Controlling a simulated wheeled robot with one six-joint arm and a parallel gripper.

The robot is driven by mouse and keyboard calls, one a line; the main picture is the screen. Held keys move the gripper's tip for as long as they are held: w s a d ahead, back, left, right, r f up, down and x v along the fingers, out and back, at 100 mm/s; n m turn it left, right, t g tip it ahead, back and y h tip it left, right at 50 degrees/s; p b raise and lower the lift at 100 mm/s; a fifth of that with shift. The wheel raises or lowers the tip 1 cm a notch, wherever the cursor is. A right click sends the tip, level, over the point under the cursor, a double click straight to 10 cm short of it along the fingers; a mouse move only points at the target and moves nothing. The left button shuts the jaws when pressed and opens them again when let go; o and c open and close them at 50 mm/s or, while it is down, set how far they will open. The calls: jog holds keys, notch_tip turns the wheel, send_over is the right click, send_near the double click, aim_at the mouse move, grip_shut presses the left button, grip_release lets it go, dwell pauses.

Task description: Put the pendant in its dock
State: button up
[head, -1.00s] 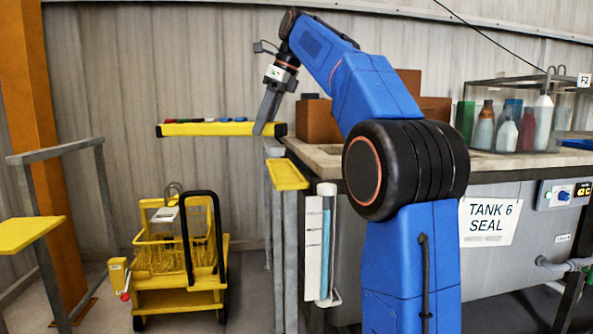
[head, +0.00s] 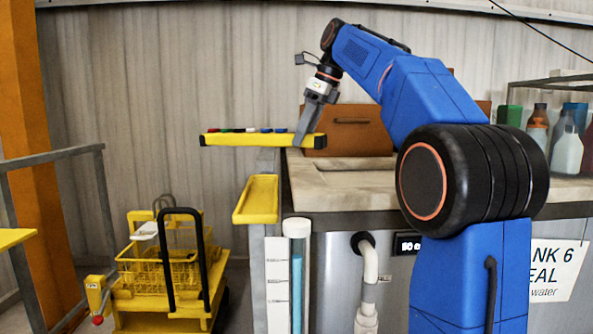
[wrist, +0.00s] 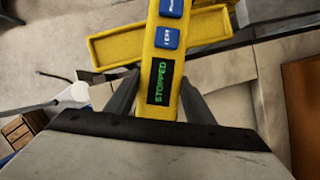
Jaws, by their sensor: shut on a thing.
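The pendant (head: 240,139) is a long yellow bar with black ends and a row of coloured buttons on top. My gripper (head: 303,140) is shut on it near its right end and holds it level in the air. In the wrist view the pendant (wrist: 165,50) lies between my two fingers (wrist: 155,100), with blue buttons and a small screen reading STOPPED. A yellow open tray (head: 257,198), which looks like the dock, sits on a grey post below the pendant. It also shows in the wrist view (wrist: 110,45), beyond and partly behind the pendant. The pendant is apart from it.
A tank with a pale rim (head: 305,190) stands right of the tray, with a brown box (head: 350,128) at its back. A clear tube with blue liquid (head: 297,270) stands before the post. A yellow basket cart (head: 165,270) and a grey rail (head: 55,158) are at left.

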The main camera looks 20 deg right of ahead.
jog(key=shift+f, duration=3.95)
jog(key=o, duration=1.2)
jog(key=shift+c, duration=0.2)
jog(key=shift+r, duration=0.45)
jog(key=v, duration=1.1)
jog(key=shift+s+r, duration=0.15)
jog(key=shift+r, duration=0.2)
